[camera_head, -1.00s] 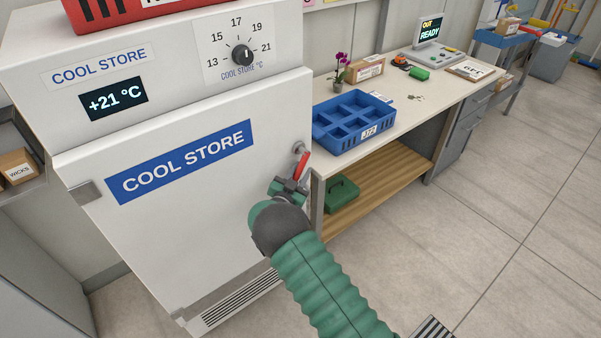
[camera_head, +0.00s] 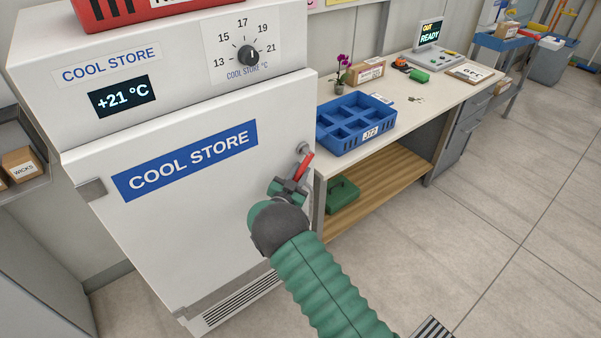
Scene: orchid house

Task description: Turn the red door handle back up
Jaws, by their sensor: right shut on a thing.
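The red door handle (camera_head: 306,162) is on the right edge of the white cool store door (camera_head: 190,225). It hangs slanting down and to the left from its grey pivot (camera_head: 303,148). My right gripper (camera_head: 295,184) is shut on the lower part of the handle, and its jaws hide that end. The door looks closed against the cabinet. The display (camera_head: 122,96) above the door reads +21 °C. The dial (camera_head: 249,55) beside it points near 21 or upward; I cannot tell exactly. My left gripper is not in view.
A workbench (camera_head: 440,98) stands right of the cool store, with a blue compartment tray (camera_head: 372,145) near the handle. A green case (camera_head: 341,193) sits on its lower shelf. A red crate (camera_head: 95,14) is on top of the cabinet.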

